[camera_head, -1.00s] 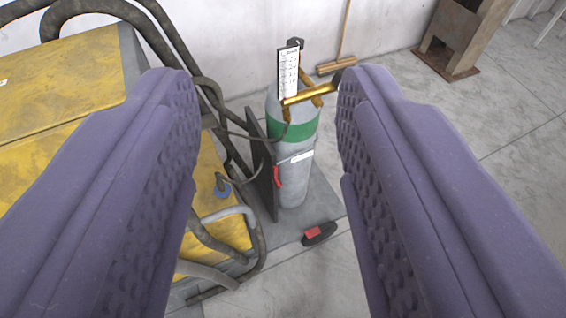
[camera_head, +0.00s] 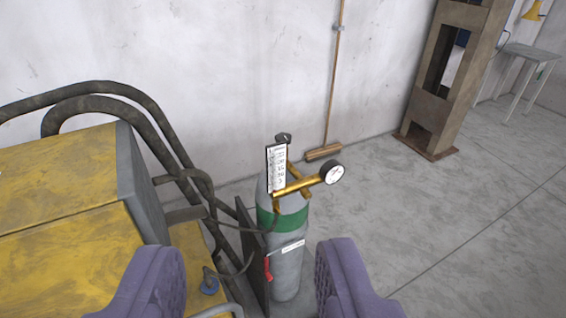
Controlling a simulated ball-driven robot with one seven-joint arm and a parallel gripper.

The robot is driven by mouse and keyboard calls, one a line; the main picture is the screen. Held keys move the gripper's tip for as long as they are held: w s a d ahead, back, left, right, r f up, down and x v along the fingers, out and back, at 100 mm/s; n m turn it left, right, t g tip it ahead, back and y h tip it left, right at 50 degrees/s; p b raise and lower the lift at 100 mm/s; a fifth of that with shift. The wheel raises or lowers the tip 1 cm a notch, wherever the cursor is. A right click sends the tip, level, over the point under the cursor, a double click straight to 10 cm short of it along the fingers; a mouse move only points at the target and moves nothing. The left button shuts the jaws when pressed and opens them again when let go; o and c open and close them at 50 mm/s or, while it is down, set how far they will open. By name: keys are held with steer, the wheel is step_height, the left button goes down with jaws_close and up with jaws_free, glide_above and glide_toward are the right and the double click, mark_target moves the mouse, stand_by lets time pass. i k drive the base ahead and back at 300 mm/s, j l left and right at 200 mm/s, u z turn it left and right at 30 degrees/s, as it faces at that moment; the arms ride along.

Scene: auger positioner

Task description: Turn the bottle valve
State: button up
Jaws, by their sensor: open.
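The gas bottle (camera_head: 287,262) is grey with a green band and stands upright on the floor beside the yellow machine. A dark valve knob (camera_head: 283,138) tops it. Below the knob is a brass regulator (camera_head: 300,186) with a round white gauge (camera_head: 332,173) on its right. A white printed tag (camera_head: 277,168) hangs in front and hides part of the valve. My gripper (camera_head: 246,268) is open and empty, its purple padded fingers low in the picture, to the left and right of the bottle's body. The fingers appear nearer the camera than the bottle, below the valve in the picture.
The yellow machine (camera_head: 65,190) with thick dark hoses (camera_head: 150,105) fills the left. A dark plate (camera_head: 252,245) stands against the bottle's left side. A rusty steel frame (camera_head: 430,120) stands at the right. Floor right of the bottle is clear.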

mark_target(281, 137)
steer(key=i+l+u, duration=0.1)
steer(key=i+l, duration=0.9)
steer(key=i+l+u, duration=0.15)
steer(key=i+l, duration=0.35)
steer(key=l, duration=0.15)
steer(key=i+l, duration=0.5)
steer(key=l+u, duration=0.05)
steer(key=l, duration=0.05)
